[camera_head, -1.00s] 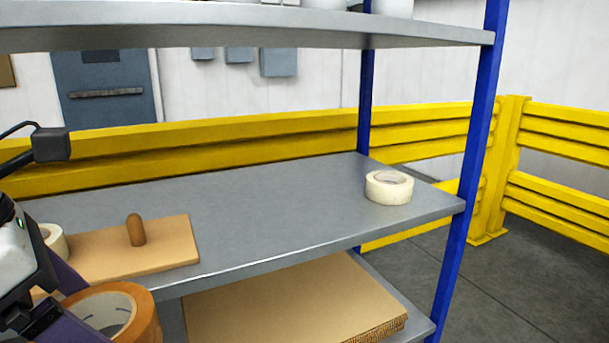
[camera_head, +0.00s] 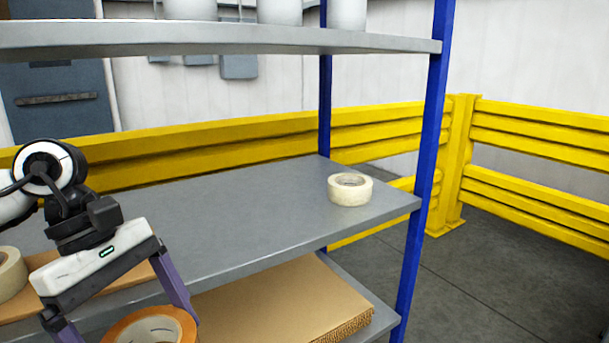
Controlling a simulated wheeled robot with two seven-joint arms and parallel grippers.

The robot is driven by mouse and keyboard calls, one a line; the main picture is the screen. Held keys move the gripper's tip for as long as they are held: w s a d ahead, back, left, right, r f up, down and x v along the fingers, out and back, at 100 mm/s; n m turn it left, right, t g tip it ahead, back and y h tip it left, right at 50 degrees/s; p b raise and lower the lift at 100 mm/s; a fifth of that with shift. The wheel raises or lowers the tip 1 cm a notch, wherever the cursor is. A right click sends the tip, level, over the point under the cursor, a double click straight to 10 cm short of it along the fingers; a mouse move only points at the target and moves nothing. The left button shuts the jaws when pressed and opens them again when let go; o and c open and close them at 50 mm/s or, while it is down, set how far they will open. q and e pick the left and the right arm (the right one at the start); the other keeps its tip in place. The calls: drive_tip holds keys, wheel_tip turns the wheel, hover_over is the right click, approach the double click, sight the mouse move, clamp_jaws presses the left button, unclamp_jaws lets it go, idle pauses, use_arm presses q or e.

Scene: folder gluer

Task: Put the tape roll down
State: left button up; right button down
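My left gripper (camera_head: 125,328) comes in from the left with its two purple fingers pointing down. It is shut on an orange-brown tape roll (camera_head: 187,326), one finger on each side. The roll is at the bottom edge of the picture, in front of the middle shelf (camera_head: 250,217), and its lower part is cut off. A cream tape roll (camera_head: 350,193) lies flat near the shelf's right end. Another pale roll (camera_head: 10,275) shows at the left edge. My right gripper is out of view.
A wooden board (camera_head: 45,260) on the shelf is partly hidden by my gripper. The middle of the shelf is clear. A blue post (camera_head: 424,165) stands at the right end. Cardboard (camera_head: 285,298) lies on the shelf below, and an upper shelf (camera_head: 230,39) hangs above.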

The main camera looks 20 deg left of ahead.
use_arm(q)
drive_tip(key=w+d+f+m+g+y+p, duration=0.1)
drive_tip(key=d+f+m, duration=0.3)
drive_tip(key=m, duration=0.4)
drive_tip(key=w+d+f+m+g+y, duration=0.2)
drive_tip(key=d+f+m+g+y, duration=0.1)
drive_tip(key=m, duration=0.6)
drive_tip(key=shift+w+d+f+y+p, duration=0.3)
drive_tip(key=shift+d+f+p, duration=0.15)
drive_tip(key=shift+f, duration=0.2)
drive_tip(key=shift+s, duration=0.1)
